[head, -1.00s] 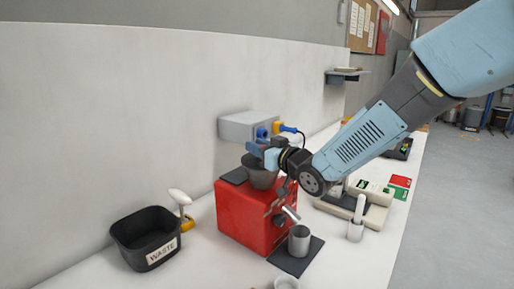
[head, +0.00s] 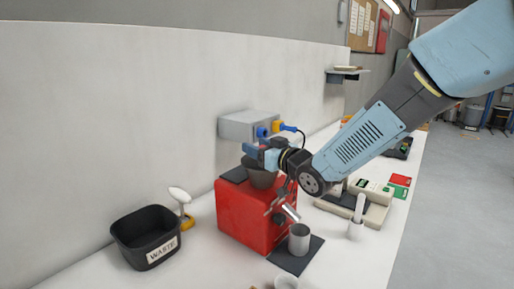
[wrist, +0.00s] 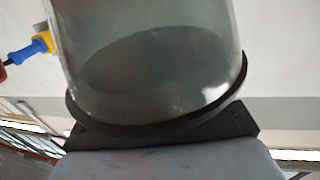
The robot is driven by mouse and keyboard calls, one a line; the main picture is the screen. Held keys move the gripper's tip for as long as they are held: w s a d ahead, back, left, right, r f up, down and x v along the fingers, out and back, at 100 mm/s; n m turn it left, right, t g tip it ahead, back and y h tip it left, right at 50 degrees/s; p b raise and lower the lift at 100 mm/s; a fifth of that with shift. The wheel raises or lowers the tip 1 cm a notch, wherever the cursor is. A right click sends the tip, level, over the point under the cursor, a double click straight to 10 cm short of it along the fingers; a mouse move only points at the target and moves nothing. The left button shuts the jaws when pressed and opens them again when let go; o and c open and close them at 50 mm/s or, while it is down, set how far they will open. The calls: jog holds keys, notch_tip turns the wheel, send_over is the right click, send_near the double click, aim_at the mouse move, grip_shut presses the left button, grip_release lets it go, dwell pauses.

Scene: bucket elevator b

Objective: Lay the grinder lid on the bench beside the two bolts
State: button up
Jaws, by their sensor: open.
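My gripper (head: 255,153) is open at the hopper's upper rim. I cannot tell whether it touches the rim. In the wrist view, a grey, glossy rounded body (wrist: 155,65) with a dark rim fills the middle, close to the camera, beside a dark flat slab (wrist: 215,122). I cannot make out the two bolts.
A black waste bin (head: 146,237) and a white-headed tool (head: 181,200) stand left of the grinder. A metal cup (head: 299,240) is on a dark mat in front. A grey wall box (head: 247,124) with plugs is behind my gripper. A scale-like device (head: 350,207) stands right.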

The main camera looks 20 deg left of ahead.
jog(key=v, duration=1.4)
jog(key=w+d+r+m+t+h, duration=0.15)
jog(key=d+m+h, duration=0.35)
jog(key=d, duration=0.6)
jog(key=w+d+m+t+h, duration=0.25)
jog(key=d+h, duration=0.45)
jog(key=d, duration=0.4)
jog(key=s+d+f+m+g+h, duration=0.1)
jog(key=s+d+m+g+h, duration=0.3)
jog(key=s+d, duration=1.1)
jog(key=shift+s+d+m+g, duration=0.15)
jog(key=shift+s+m+g, duration=0.4)
jog(key=shift+s+g, duration=0.4)
jog(key=shift+o, duration=0.3)
jog(key=shift+s+f+g, duration=0.2)
jog(key=shift+s+g, duration=0.1)
jog(key=shift+g, duration=0.05)
